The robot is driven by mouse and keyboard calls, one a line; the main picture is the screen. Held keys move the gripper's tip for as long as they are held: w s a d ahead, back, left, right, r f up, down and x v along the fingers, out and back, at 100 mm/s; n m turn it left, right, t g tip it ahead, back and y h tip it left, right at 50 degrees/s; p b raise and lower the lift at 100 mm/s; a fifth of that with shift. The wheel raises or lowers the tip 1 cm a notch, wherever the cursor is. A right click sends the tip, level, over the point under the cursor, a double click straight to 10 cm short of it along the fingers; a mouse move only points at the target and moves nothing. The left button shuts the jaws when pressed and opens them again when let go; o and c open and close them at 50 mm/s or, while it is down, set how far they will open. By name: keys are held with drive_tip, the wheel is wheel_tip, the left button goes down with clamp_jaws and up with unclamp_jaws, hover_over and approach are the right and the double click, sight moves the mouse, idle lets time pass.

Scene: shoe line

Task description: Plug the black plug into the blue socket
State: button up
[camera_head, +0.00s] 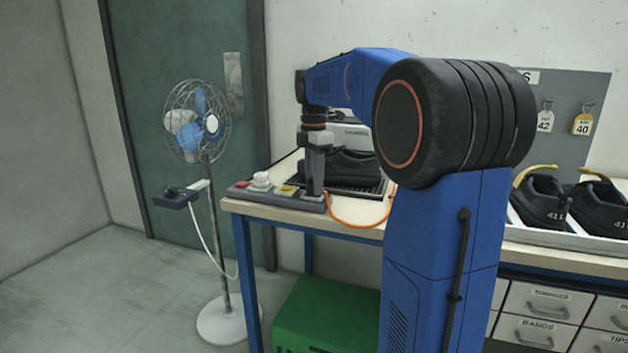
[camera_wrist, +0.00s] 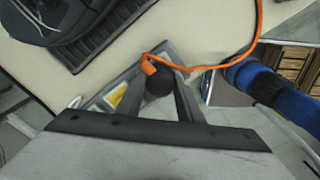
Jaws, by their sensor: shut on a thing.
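My gripper (camera_head: 314,188) points down at the left front corner of the workbench, over a grey power strip (camera_head: 270,194). In the wrist view its fingers (camera_wrist: 158,88) are closed on a dark round thing, which looks like the black plug (camera_wrist: 158,84). No socket face is clearly blue; the gripper hides part of the strip.
The strip also carries a white plug (camera_head: 261,180) and a yellow label (camera_head: 287,190). A black shoe (camera_head: 345,165) stands on a dark rack behind the gripper.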

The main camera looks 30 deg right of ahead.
drive_tip(key=shift+f, duration=0.2)
drive_tip(key=o, duration=1.1)
drive_tip(key=shift+o, duration=0.2)
wheel_tip(320, 180, up, 17)
drive_tip(key=shift+r, duration=0.2)
drive_tip(key=s+a+f+m+t, duration=0.1)
drive_tip(key=s+a+f+m, duration=0.4)
drive_tip(key=s+f, duration=0.5)
drive_tip(key=s+a+f+m+t, duration=0.2)
drive_tip(key=s+a+f+m, duration=0.3)
drive_tip(key=s+f, duration=0.5)
drive_tip(key=s+a+f+m+t, duration=0.1)
drive_tip(key=s+a+f+m, duration=0.4)
drive_tip(key=s+f, duration=0.5)
wheel_tip(320, 180, down, 3)
drive_tip(key=shift+a+f+m+t, duration=0.1)
drive_tip(key=shift+a+m+t, duration=0.3)
drive_tip(key=shift+m, duration=0.4)
